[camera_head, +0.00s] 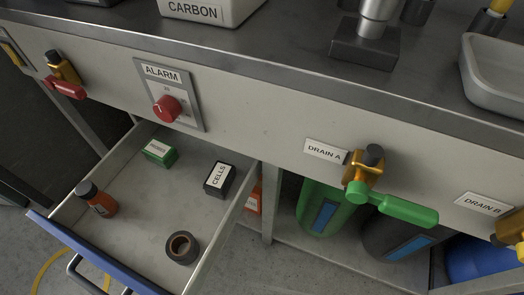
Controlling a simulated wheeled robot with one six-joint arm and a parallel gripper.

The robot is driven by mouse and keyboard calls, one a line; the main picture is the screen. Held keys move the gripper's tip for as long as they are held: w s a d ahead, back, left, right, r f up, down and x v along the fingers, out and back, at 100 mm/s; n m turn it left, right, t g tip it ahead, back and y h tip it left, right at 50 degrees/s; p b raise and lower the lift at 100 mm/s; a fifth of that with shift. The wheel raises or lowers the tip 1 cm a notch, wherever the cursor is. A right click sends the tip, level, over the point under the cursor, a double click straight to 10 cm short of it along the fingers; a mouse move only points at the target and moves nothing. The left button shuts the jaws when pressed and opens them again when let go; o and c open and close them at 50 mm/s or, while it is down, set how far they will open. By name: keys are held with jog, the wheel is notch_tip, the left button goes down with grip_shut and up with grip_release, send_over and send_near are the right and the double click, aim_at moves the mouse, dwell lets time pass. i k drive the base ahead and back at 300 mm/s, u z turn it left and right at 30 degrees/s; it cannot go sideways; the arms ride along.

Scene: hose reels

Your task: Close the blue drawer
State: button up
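The blue drawer is pulled out below the bench; its blue front (92,262) is at the lower left, with a dark bar handle (85,276) on its outer side. Its pale grey tray holds a small orange bottle with a dark cap (101,201), a green box (160,152), a black box labelled CELLS (219,178) and a dark roll of tape (181,248). The lower part of the blue front is cut off by the picture's edge. My gripper is not in view.
Above the drawer, the bench front carries an ALARM panel with a red knob (167,108), a red-handled valve (65,85) and a green-handled DRAIN A valve (392,201). Green (327,208) and dark cylinders stand on the lower shelf at right. Floor shows at lower left.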

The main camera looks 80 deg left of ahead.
aim_at(155, 202)
jog(key=u, duration=0.2)
jog(key=k, duration=0.2)
jog(key=z, duration=0.8)
jog(key=i, duration=0.7)
jog(key=u, duration=4.5)
